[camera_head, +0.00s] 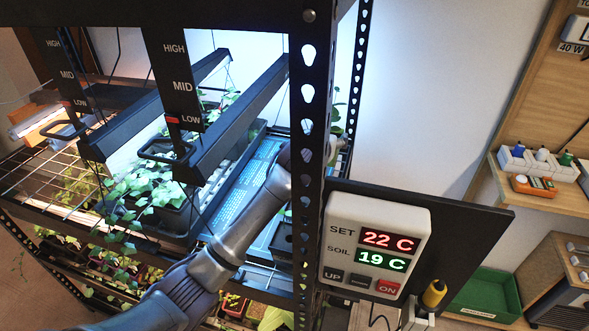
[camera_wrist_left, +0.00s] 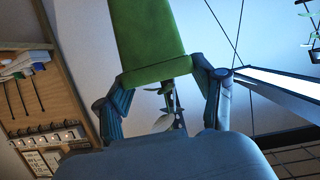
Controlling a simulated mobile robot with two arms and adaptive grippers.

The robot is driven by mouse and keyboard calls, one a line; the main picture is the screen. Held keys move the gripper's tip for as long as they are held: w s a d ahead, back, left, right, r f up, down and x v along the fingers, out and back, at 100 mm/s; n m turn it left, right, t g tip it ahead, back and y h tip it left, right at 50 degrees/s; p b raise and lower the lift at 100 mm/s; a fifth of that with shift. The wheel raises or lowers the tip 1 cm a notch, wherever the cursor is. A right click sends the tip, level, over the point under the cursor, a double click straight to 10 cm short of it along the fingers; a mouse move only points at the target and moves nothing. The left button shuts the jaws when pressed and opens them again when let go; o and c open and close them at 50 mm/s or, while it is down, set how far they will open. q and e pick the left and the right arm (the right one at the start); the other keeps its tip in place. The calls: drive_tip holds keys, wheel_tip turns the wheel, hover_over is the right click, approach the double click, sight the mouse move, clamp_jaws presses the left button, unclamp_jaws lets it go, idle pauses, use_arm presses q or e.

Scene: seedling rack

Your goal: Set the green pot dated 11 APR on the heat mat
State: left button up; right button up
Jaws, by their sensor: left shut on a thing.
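My left arm reaches into the lit shelf of the rack in the head view; its gripper is mostly hidden behind the perforated post. In the left wrist view my left gripper (camera_wrist_left: 168,76) is shut on a green pot (camera_wrist_left: 150,35), with a finger on each side. No date can be read on it. Leaves show beyond the pot between the fingers. The heat mat (camera_head: 247,185) seems to be the blue-lit printed sheet on the shelf, partly covered by my forearm. My right gripper is not in view.
The perforated post (camera_head: 307,110) stands in front of the shelf. A controller (camera_head: 375,250) reading 22 C and 19 C hangs at its right. A dark planter (camera_head: 178,215) with trailing leaves stands left of the mat. Black lamp bars (camera_head: 235,120) hang low above the shelf.

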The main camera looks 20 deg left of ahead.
use_arm(q)
drive_tip(key=a+f+p, duration=0.1)
drive_tip(key=a+f, duration=0.2)
drive_tip(key=a+f+p, duration=0.1)
drive_tip(key=a+f, duration=0.2)
drive_tip(key=a, duration=0.1)
drive_tip(key=a+f+p, duration=0.2)
drive_tip(key=a+f, duration=0.1)
drive_tip(key=a, duration=0.1)
drive_tip(key=shift+w+f, duration=0.2)
drive_tip(key=shift+w, duration=0.05)
drive_tip(key=shift+w+f, duration=0.1)
drive_tip(key=shift+f, duration=0.05)
drive_tip(key=shift+f, duration=0.1)
drive_tip(key=o, duration=1.3)
drive_tip(key=shift+c, duration=0.2)
